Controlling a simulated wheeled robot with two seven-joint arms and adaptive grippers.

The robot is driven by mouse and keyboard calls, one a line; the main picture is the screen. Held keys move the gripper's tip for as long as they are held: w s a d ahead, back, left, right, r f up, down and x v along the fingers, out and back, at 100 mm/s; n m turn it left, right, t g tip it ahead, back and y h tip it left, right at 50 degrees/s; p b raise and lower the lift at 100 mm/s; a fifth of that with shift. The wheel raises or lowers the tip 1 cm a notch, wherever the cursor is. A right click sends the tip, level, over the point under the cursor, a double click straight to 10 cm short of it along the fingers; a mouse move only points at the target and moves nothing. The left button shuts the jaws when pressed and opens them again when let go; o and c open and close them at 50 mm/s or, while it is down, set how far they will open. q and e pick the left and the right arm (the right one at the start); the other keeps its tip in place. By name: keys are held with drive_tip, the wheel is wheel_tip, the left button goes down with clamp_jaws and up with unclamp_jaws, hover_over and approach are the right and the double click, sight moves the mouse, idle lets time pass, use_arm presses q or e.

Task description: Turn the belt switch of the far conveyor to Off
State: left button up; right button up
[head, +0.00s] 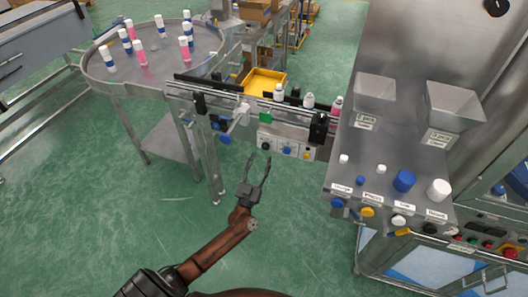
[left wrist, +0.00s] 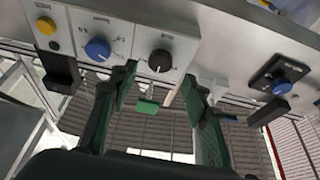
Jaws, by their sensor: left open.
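The far conveyor (head: 245,105) runs across the upper middle of the head view. On its near side is a control panel with a black knob (head: 266,145), a blue knob (head: 287,150) and a yellow button (head: 306,156). My left gripper (head: 260,157) is open and empty, with its fingers pointing at the panel, just below the black knob. In the left wrist view the black knob (left wrist: 160,61) shows ahead between the left gripper's fingertips (left wrist: 158,82), apart from them. The blue knob (left wrist: 97,49) is beside it. The panel's lettering is too small to read.
A round steel table (head: 95,70) with several bottles stands at the left. A steel counter (head: 345,180) with caps and two hoppers stands at the right. A blue knob on a black mount (left wrist: 281,87) sits along the conveyor. Green floor below the conveyor is clear.

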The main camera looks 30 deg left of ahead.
sight(265, 148)
use_arm(q)
drive_tip(key=x, duration=0.3)
drive_tip(key=shift+w, duration=0.4)
drive_tip(key=shift+w+a+r, duration=0.15)
drive_tip(key=shift+w+r, duration=0.1)
drive_tip(key=shift+w, duration=0.2)
use_arm(e)
drive_tip(key=shift+s+d+f, duration=0.2)
drive_tip(key=shift+s+f, duration=0.05)
drive_tip(key=shift+s, duration=0.25)
use_arm(q)
drive_tip(key=c, duration=1.2)
drive_tip(key=shift+o, duration=0.2)
use_arm(e)
drive_tip(key=shift+w, duration=0.15)
